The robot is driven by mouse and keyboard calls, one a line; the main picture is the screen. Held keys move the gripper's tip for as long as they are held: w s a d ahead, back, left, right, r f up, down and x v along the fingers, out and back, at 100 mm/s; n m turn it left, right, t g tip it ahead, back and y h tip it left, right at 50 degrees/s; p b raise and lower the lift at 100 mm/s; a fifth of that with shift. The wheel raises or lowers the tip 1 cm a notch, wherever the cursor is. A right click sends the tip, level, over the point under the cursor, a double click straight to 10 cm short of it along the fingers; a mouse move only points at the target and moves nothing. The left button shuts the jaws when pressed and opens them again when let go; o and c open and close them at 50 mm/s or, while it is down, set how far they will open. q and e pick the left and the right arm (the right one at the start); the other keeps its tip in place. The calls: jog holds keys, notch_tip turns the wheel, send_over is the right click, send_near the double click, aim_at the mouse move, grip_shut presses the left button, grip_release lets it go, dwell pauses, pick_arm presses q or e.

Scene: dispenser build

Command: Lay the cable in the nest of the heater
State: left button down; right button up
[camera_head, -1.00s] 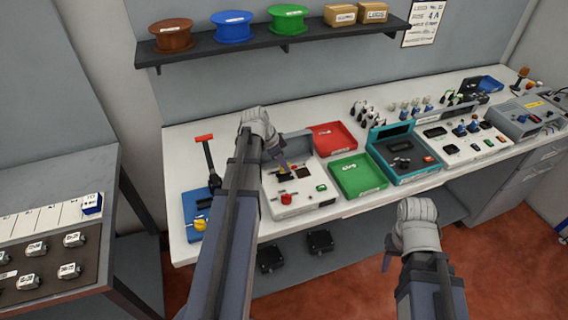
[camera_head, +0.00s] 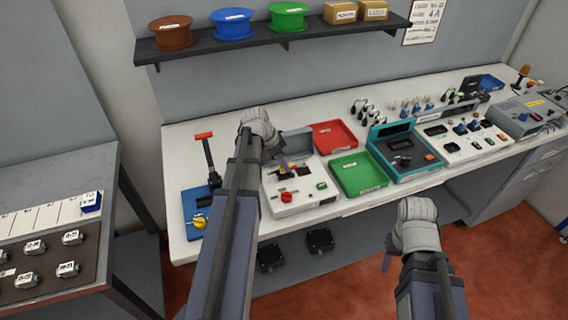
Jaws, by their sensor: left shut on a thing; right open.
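The heater appears to be the white box (camera_head: 300,201) with a red knob, a green button and a dark nest area on top. Its grey lid (camera_head: 297,141) stands raised at the back. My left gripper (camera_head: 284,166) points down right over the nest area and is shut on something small. I take it to be the cable, but it is too small and covered to make out. Whether it touches the nest cannot be told. My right gripper (camera_head: 387,263) is open and empty, in front of the bench edge, away from the heater.
A red tray (camera_head: 347,127) and a green tray (camera_head: 375,190) lie right of the heater. A teal-framed device (camera_head: 412,172) stands further right. A blue-based lever press (camera_head: 188,212) stands left, partly behind my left arm. Several cables (camera_head: 366,109) stand at the back. A shelf (camera_head: 290,43) hangs above.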

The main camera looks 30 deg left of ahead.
pick_arm(q)
jog(key=shift+f+b, duration=0.95)
dwell(1.6)
jog(key=shift+c, duration=1.5)
grip_release()
jog(key=shift+r+p, duration=3.55)
jog(key=shift+p, duration=0.05)
